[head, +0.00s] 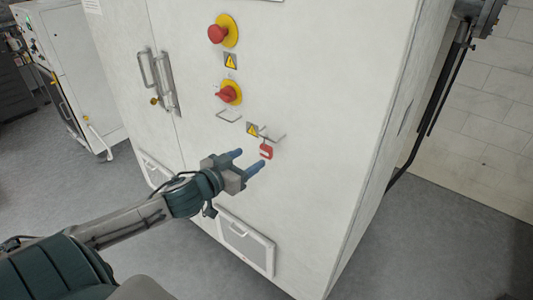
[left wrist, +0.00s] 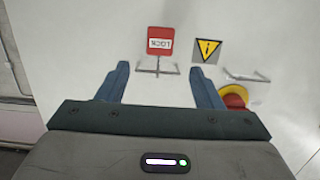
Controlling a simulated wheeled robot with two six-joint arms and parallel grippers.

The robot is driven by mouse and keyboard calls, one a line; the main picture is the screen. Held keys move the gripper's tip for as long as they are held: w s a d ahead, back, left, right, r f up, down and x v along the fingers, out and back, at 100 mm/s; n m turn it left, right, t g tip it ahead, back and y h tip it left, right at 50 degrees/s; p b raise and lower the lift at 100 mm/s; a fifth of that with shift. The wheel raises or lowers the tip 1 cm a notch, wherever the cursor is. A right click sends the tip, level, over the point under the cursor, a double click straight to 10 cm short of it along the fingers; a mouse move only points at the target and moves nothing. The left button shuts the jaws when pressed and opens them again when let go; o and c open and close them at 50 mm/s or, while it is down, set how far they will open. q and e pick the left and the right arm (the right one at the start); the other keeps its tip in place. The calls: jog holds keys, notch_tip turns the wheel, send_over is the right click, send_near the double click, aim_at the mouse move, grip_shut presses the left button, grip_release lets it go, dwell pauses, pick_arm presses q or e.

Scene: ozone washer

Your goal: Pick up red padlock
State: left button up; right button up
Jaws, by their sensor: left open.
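The red padlock (head: 266,151) hangs from a small metal bracket (head: 271,136) on the front of a white cabinet. In the left wrist view the padlock (left wrist: 160,41) shows as a red block with a white label, ahead of and between the fingertips. My left gripper (head: 248,161) is open, its two blue fingers pointing at the cabinet front. In the head view it is just left of and slightly below the padlock. In the left wrist view the open fingers (left wrist: 159,78) have nothing between them. My right gripper is in neither view.
The white cabinet (head: 330,90) carries a red emergency button (head: 218,33), a red rotary switch (head: 229,94), another bracket (head: 228,116) and door handles (head: 160,80). A vent panel (head: 245,240) is below. Another white machine (head: 75,60) stands at the left. Grey floor is free at right.

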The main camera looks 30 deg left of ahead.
aim_at(264, 150)
pick_arm(q)
jog(key=shift+w+f, duration=0.2)
jog(key=shift+w, duration=0.85)
jog(key=shift+w+d+f+p, duration=0.15)
jog(key=shift+w+p, duration=0.25)
jog(key=shift+w, duration=0.65)
jog(key=shift+w+d+f+p, duration=0.15)
jog(key=shift+w+p, duration=0.2)
jog(key=shift+w, duration=0.7)
jog(key=shift+w+f, duration=0.2)
jog(key=shift+w, duration=0.3)
jog(key=shift+c, duration=0.2)
jog(key=c, duration=1.1)
